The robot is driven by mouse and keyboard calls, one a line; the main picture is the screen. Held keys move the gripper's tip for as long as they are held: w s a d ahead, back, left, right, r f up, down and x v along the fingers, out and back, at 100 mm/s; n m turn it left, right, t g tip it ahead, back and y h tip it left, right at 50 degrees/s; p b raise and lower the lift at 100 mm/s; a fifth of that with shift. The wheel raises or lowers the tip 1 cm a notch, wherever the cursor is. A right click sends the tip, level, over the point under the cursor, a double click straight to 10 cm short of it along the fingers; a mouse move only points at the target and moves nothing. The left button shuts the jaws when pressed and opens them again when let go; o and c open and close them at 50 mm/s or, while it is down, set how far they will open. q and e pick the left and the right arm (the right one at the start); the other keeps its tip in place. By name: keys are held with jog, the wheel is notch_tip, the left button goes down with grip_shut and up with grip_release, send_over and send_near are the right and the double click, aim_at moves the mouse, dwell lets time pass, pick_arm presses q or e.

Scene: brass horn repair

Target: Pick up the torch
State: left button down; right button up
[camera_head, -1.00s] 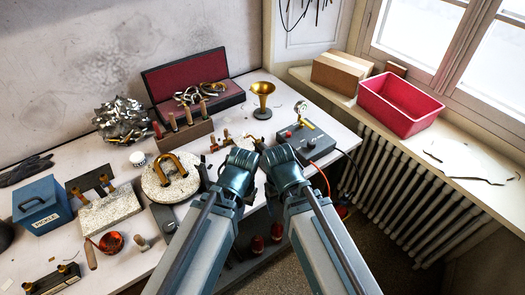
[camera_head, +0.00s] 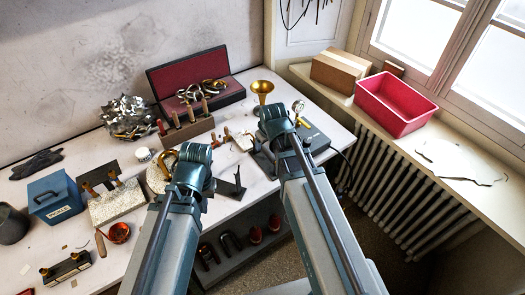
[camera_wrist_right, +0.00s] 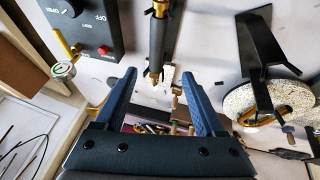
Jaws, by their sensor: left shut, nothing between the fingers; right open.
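The torch (camera_wrist_right: 158,38), a dark cylinder with a brass nozzle, shows at the top middle of the right wrist view. In the head view my right arm covers the torch. My left gripper (camera_head: 190,163) is over the front of the bench near the round pale block, shut and empty, its fingertips mostly hidden by the wrist.
A grey control box (camera_wrist_right: 85,28) with a knob and red button stands left of the torch. A black angled stand (camera_wrist_right: 262,50) and the round pale block (camera_wrist_right: 272,98) are on the right. A brass bell (camera_head: 262,88) stands behind my right gripper.

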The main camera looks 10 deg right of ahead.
aim_at(265, 148)
jog(key=b+x, duration=0.6)
jog(key=x, duration=0.1)
jog(key=shift+w+f, duration=0.1)
jog(key=shift+f, duration=0.3)
jog(key=shift+w+d+b+x, duration=0.1)
jog(key=shift+w+b+x, duration=0.1)
jog(key=shift+b+x, duration=1.15)
jog(key=shift+w+d+b+x, duration=0.15)
jog(key=shift+b+x, duration=1.05)
jog(key=shift+x, duration=0.15)
jog(key=shift+r, duration=0.2)
grip_shut()
